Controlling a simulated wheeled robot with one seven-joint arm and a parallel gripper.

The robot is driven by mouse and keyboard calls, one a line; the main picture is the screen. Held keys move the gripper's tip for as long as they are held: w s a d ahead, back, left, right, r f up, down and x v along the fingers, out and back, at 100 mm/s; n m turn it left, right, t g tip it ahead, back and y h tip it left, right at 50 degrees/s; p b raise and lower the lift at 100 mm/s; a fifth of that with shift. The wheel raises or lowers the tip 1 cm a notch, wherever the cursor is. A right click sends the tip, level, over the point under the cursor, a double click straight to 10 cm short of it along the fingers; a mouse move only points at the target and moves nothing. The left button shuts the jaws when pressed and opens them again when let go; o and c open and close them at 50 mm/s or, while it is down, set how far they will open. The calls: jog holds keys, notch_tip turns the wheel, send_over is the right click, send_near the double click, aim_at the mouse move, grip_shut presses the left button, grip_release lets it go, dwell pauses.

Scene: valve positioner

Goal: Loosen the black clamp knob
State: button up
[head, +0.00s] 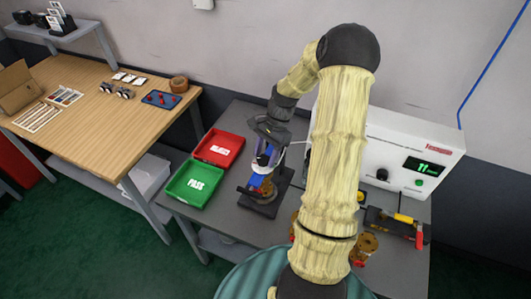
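A small fixture on a dark base (257,206) stands on the grey bench, with a blue part (266,184) and a brass-coloured part near its foot. My arm reaches over the bench and bends down to this fixture. My gripper (264,160) is at the top of the fixture, pointing down. The gripper's body and the fixture overlap, so I cannot tell whether its fingers are open or shut, or touching anything. I cannot make out the black clamp knob; it may be hidden by my gripper or too small to see.
A red tray (235,139) and a green PASS tray (171,189) lie left of the fixture. A white instrument box (400,135) with a green display and a black dial (382,174) stands to the right. Tools and brass parts lie in front of it. A wooden table (70,135) stands further left.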

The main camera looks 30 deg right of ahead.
jog(key=c, duration=0.6)
jog(key=shift+c, duration=0.2)
jog(key=shift+w+r+n+p, duration=0.1)
jog(key=shift+n+p, duration=0.2)
jog(key=shift+n, duration=0.2)
jog(key=shift+n+g+p, duration=0.3)
jog(key=shift+n+g, duration=0.1)
jog(key=shift+n, duration=0.2)
jog(key=n+g+h+p, duration=0.1)
jog(key=n, duration=0.2)
jog(key=shift+w+a, duration=0.1)
jog(key=shift+w, duration=0.1)
jog(key=n, duration=0.2)
jog(key=n+g+h, duration=0.1)
jog(key=n, duration=0.1)
jog(key=shift+w+a+n+p, duration=0.1)
jog(key=shift+a+n+p, duration=0.1)
jog(key=shift+n+p, duration=0.15)
jog(key=shift+n+h, duration=0.6)
jog(key=shift+n, duration=0.65)
